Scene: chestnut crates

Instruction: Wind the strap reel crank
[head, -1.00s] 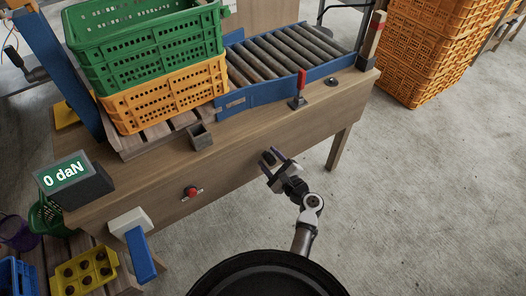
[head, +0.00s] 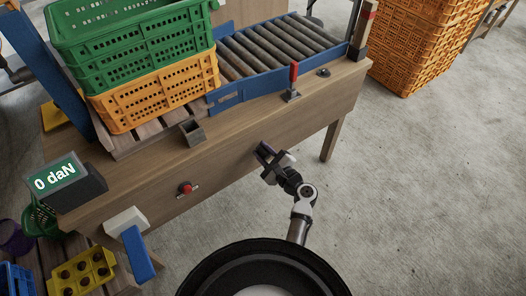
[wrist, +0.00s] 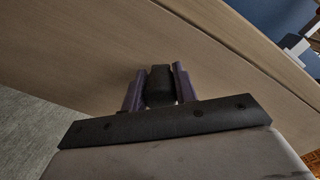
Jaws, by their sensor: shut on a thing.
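My gripper (head: 268,155) is at the front of the wooden bench, below its top edge, in the head view. In the wrist view my gripper (wrist: 160,90) has its two purple fingers shut on a dark, rounded block (wrist: 159,86), which looks like the crank's handle knob. The bench's wooden front lies right behind it. The crank arm and the strap reel are not clearly visible, and I cannot tell how the knob is joined to the bench.
The bench (head: 240,150) carries green crates (head: 130,45) on an orange crate (head: 155,90), a roller track (head: 270,48), a red lever (head: 293,80) and a "0 daN" display (head: 62,178). A red button (head: 185,187) is on its front.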

